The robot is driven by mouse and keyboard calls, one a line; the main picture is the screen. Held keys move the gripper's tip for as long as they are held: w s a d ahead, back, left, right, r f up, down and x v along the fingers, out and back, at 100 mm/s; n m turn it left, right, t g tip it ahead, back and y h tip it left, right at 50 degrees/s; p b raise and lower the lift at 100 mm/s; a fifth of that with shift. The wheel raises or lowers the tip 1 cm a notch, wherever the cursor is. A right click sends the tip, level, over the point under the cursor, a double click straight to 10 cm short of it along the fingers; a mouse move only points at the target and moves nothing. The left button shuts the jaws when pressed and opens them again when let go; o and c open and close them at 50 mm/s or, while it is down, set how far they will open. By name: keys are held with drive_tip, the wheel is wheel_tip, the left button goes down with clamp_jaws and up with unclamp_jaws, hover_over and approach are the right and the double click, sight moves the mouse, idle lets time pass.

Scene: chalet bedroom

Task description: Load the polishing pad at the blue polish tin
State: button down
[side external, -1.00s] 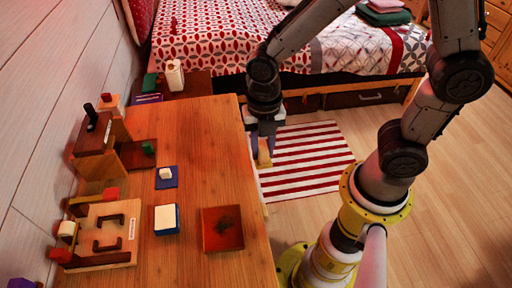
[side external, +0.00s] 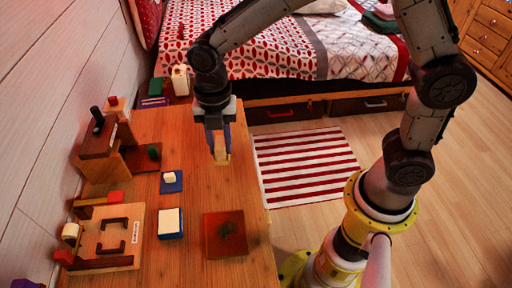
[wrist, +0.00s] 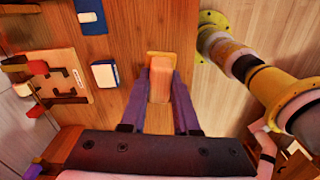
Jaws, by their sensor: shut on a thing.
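My gripper (side external: 218,150) is shut on a small tan block (side external: 222,158), likely the polishing pad. It is held above the right part of the wooden table. In the wrist view, the block (wrist: 160,82) sits between the purple fingers. Two blue things stand to its left and nearer the side camera: a blue box with a cream top (side external: 170,223), and a flat blue square (side external: 178,186) with a small cream block on it. I cannot tell which of them is the polish tin. The block is apart from both.
A shallow dark red tray (side external: 212,246) lies near the table's right edge. A wooden board with dark handles (side external: 133,222) and a brown stand (side external: 97,143) occupy the left side. The table (side external: 198,192) is bare between the blue things and my gripper. A striped rug lies beyond the edge.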

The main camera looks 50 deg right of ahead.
drive_tip(key=w+a+f+n, duration=0.1)
drive_tip(key=w+a+f, duration=0.15)
drive_tip(key=a, duration=0.45)
drive_tip(key=w+a+f, duration=0.1)
drive_tip(key=w+a, duration=0.3)
drive_tip(key=a, duration=0.2)
drive_tip(key=shift+n, duration=0.3)
drive_tip(key=shift+s+a+f, duration=0.15)
drive_tip(key=shift+a+f, duration=0.35)
drive_tip(key=shift+f, duration=0.95)
drive_tip(key=shift+s+a+f, duration=0.15)
drive_tip(key=shift+a+f, duration=0.3)
drive_tip(key=shift+f, duration=0.95)
drive_tip(key=shift+s+a+f, duration=0.15)
drive_tip(key=shift+a+f, duration=0.35)
drive_tip(key=shift+f, duration=0.95)
drive_tip(key=shift+f, duration=0.65)
wheel_tip(320, 180, up, 7)
drive_tip(key=shift+r, duration=0.1)
